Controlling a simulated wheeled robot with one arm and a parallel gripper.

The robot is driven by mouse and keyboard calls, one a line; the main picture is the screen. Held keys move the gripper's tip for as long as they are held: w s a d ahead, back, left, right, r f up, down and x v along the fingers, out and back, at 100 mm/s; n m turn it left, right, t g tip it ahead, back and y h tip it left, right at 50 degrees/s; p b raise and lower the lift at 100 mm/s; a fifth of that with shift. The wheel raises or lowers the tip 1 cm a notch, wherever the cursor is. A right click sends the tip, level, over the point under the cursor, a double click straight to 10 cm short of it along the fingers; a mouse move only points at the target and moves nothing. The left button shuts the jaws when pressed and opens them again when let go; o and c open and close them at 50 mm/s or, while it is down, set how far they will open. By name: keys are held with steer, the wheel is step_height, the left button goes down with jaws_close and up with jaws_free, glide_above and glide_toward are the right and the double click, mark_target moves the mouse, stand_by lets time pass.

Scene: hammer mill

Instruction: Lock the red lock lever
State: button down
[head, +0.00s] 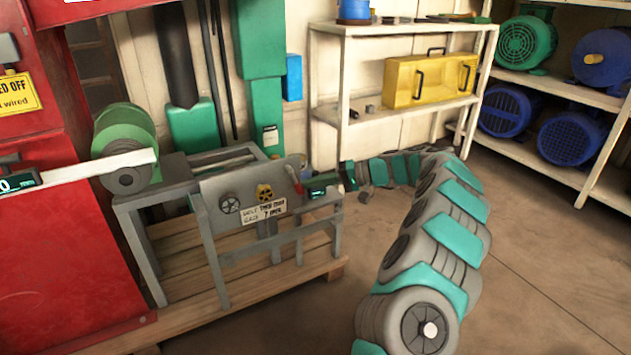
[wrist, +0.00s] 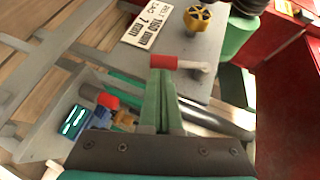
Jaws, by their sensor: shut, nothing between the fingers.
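The red lock lever (head: 295,180) is at the upper right of the grey panel (head: 230,193) on the metal stand. In the wrist view the red lever (wrist: 178,62) lies across the picture with a pale end at its right. My gripper (head: 308,188) reaches in from the right, close to the lever. In the wrist view my gripper's green fingers (wrist: 162,75) are together with nothing between them. Their tips are at the lever's left part and overlap it in the picture. I cannot tell whether they touch it. The lever's pivot is not clear.
A red cabinet (head: 85,250) stands at left. Shelves with a yellow case (head: 430,80) stand behind. The floor (head: 545,260) at right is clear.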

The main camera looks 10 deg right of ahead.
steer(key=shift+s+a+f+m+y+b, duration=0.15)
steer(key=shift+a+f+m+y+b, duration=0.25)
steer(key=shift+a+f+y+b, duration=0.2)
steer(key=shift+s+a+f, duration=0.1)
steer(key=shift+a, duration=0.1)
stand_by(0.4)
